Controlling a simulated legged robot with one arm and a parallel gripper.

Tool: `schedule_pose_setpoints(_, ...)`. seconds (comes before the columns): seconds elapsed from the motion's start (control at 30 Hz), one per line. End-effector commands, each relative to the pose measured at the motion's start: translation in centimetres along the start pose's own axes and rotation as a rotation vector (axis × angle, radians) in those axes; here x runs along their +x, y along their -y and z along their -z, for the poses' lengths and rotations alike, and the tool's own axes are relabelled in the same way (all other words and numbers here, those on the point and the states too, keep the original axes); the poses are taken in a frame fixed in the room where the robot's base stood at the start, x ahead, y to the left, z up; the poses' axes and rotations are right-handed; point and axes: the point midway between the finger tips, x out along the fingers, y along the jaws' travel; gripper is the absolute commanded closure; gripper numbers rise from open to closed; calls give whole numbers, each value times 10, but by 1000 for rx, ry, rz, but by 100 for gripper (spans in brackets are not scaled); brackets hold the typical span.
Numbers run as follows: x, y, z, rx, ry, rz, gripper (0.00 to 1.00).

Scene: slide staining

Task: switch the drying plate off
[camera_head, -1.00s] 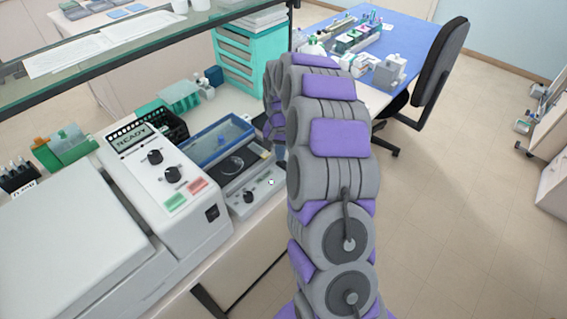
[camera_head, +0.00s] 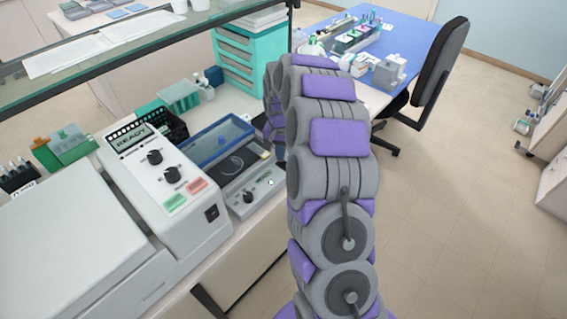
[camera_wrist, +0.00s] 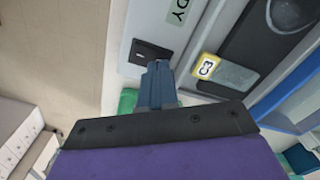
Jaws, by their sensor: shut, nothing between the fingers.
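The drying plate (camera_head: 228,163) is a low grey unit with a dark top, right of the larger white machine in the head view. Its sloped front panel carries a black knob (camera_head: 248,197) and a small greenish display (camera_head: 264,178). In the wrist view the panel shows a dark switch (camera_wrist: 152,50) and a display (camera_wrist: 178,11) with the letters "DY" in view. My gripper (camera_wrist: 158,68) is shut and empty, its blue-grey fingertips just by the switch. I cannot tell whether they touch it.
A slide with a yellow C3 label (camera_wrist: 207,67) lies beside the panel on the plate. The white machine (camera_head: 160,180) reads READY. A blue-rimmed tray (camera_head: 215,138) stands behind the plate, and a glass shelf (camera_head: 130,45) overhangs the bench.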

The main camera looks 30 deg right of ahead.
Motion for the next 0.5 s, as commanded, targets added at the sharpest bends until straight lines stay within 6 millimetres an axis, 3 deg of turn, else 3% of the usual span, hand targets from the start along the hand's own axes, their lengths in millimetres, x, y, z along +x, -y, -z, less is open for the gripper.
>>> schedule_pose_setpoints(0.5, 7, 0, 0, 0, 0, 0, 100)
